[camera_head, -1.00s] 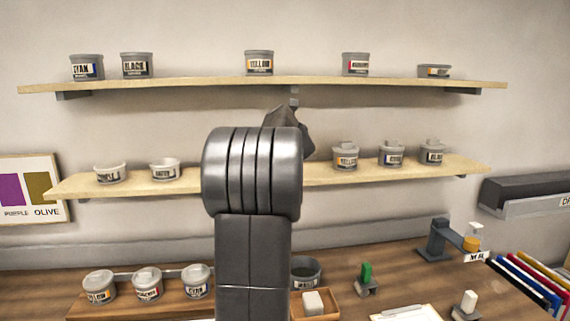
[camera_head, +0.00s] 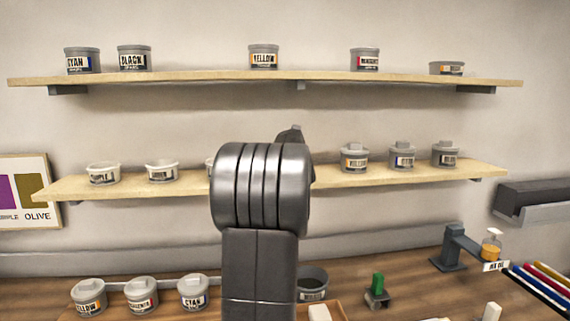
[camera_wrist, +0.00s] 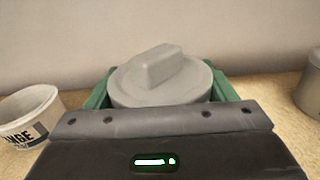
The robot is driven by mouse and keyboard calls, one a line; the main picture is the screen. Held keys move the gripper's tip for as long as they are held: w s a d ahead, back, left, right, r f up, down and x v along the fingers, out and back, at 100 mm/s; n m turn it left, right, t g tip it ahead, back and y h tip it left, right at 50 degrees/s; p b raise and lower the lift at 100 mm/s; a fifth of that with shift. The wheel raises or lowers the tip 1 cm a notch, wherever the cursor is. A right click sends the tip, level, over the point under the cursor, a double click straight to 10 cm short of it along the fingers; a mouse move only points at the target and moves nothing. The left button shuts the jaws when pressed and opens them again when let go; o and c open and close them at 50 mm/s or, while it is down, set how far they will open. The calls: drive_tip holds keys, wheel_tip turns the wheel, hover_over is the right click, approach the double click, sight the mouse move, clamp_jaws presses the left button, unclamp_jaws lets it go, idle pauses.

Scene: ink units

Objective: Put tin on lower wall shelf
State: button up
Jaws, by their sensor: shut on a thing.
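A grey tin (camera_wrist: 160,85) with a flat lid and a block-shaped knob is between the green fingers of my gripper (camera_wrist: 162,88) in the wrist view. The gripper is shut on it. The tin's lower part is hidden by my gripper, so I cannot tell whether it touches the shelf. The lower wall shelf (camera_head: 335,181) is a pale wooden board, and its surface also shows around the tin in the wrist view (camera_wrist: 262,98). In the head view my arm hides the gripper and the held tin in front of the shelf's middle.
On the lower shelf, an open tub (camera_wrist: 28,115) stands left of the held tin and a lidded tin (camera_wrist: 311,88) stands right. The upper shelf (camera_head: 200,76) holds several tins. Below, the bench (camera_head: 400,292) carries lidded tins (camera_head: 141,294) and a dark pot (camera_head: 313,284).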

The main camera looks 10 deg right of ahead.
drive_tip(key=shift+w+f, duration=0.1)
drive_tip(key=shift+f, duration=0.65)
drive_tip(key=shift+r, duration=0.1)
drive_tip(key=o, duration=1.3)
